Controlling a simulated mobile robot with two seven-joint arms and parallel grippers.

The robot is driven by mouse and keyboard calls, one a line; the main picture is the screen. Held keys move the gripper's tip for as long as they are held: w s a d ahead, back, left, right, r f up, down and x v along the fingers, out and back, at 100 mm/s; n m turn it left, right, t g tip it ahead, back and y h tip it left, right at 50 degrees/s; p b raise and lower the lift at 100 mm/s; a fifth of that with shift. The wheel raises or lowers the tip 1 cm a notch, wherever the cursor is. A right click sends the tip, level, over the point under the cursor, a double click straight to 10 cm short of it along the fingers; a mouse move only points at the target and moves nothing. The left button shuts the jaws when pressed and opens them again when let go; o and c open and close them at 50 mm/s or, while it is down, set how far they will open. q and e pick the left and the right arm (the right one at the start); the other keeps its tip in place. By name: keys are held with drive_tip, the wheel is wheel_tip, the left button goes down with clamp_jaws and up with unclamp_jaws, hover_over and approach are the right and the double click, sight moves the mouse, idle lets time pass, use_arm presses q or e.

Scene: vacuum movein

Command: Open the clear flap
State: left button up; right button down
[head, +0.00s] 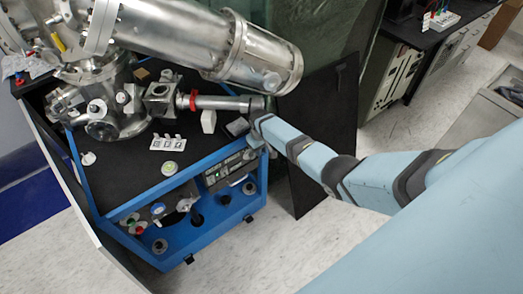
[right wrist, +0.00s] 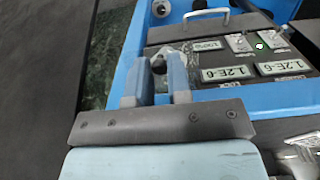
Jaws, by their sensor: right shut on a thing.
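My right gripper (head: 254,118) reaches the near right corner of the blue-framed vacuum cart (head: 178,188), just below the end of a horizontal metal tube. In the right wrist view its two blue fingers (right wrist: 155,80) are shut on a small dark knob (right wrist: 158,65) beside the blue frame. A pale, glassy edge shows around the knob. A greenish see-through panel stands behind the cart in the head view (head: 322,40), and a greenish patch shows left of the fingers in the right wrist view. I cannot tell which of these is the clear flap. My left gripper is not in view.
A large steel chamber (head: 255,55) overhangs the cart. A black panel (head: 318,140) stands right of the cart, close to my right arm. A controller with number displays (right wrist: 255,72) lies right of the fingers. Open floor (head: 235,255) lies in front.

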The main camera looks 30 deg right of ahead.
idle(0.5)
drive_tip(key=c, duration=1.1)
unclamp_jaws()
drive_tip(key=shift+o, duration=0.2)
drive_tip(key=shift+r, duration=0.15)
drive_tip(key=shift+w+r+p, duration=0.15)
drive_tip(key=shift+r+p, duration=0.3)
drive_tip(key=shift+r, duration=3.15)
